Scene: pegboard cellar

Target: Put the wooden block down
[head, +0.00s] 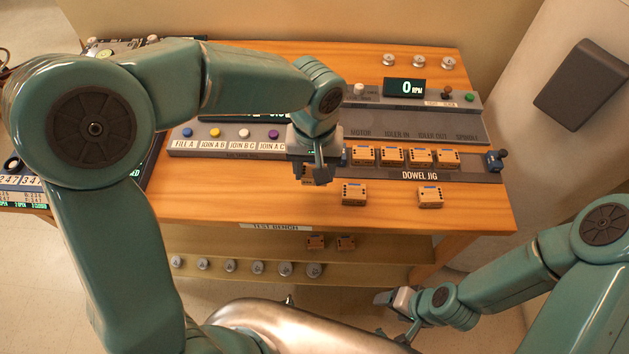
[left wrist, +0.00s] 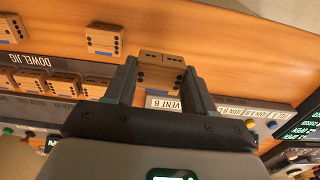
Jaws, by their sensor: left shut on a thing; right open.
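My left gripper (head: 316,178) reaches down over the bench in the head view. In the left wrist view its two fingers (left wrist: 160,88) are shut on a wooden block (left wrist: 160,70) with dark dots on its faces. In the head view the gripper hides most of that block. The block is low, at the left end of the dowel jig (head: 470,174); I cannot tell whether it touches the bench. My right gripper (head: 394,316) is open and empty, low in front of the bench.
Several similar blocks (head: 392,156) stand in a row on the jig. Two more (head: 353,194) (head: 430,196) stand on the bench in front. A button panel (head: 220,150) lies left of the gripper. Bare wood is free at the front left (head: 220,200).

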